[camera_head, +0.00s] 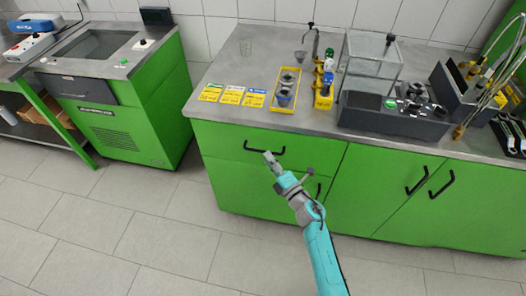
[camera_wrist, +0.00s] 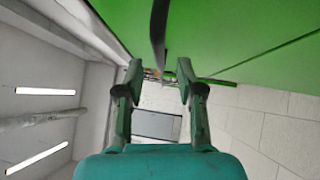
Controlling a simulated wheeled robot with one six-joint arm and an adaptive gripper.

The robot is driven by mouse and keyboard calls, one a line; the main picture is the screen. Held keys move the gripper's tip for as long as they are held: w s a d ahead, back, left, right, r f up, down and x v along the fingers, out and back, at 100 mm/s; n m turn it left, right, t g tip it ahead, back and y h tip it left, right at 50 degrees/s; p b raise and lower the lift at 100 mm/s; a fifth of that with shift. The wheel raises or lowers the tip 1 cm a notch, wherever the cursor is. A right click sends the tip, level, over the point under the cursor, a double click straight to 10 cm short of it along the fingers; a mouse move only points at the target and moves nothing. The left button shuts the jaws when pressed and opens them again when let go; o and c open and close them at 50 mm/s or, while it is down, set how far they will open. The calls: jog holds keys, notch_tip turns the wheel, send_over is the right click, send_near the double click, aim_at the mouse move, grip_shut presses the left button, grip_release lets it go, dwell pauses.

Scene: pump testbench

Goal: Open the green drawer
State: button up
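The green drawer (camera_head: 222,141) is the top left front of the long bench and looks shut. Its black bar handle (camera_head: 257,150) is near the middle of its face. My gripper (camera_head: 267,156) is at the handle and hides part of its right side. In the wrist view my gripper (camera_wrist: 159,72) is open, with its two fingers apart. The dark handle (camera_wrist: 158,28) comes down from the top edge, in line with the gap between the fingers. I cannot tell whether a finger touches it.
A black handle (camera_head: 318,190) on the front below is partly behind my arm. Two more door handles (camera_head: 416,180) (camera_head: 441,184) are to the right. Yellow cards (camera_head: 232,95) and a yellow tray (camera_head: 273,104) lie on the worktop (camera_head: 210,78). The tiled floor (camera_head: 150,230) in front is clear.

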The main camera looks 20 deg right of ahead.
aim_at(263, 152)
jog(key=shift+x, duration=2.25)
grip_shut()
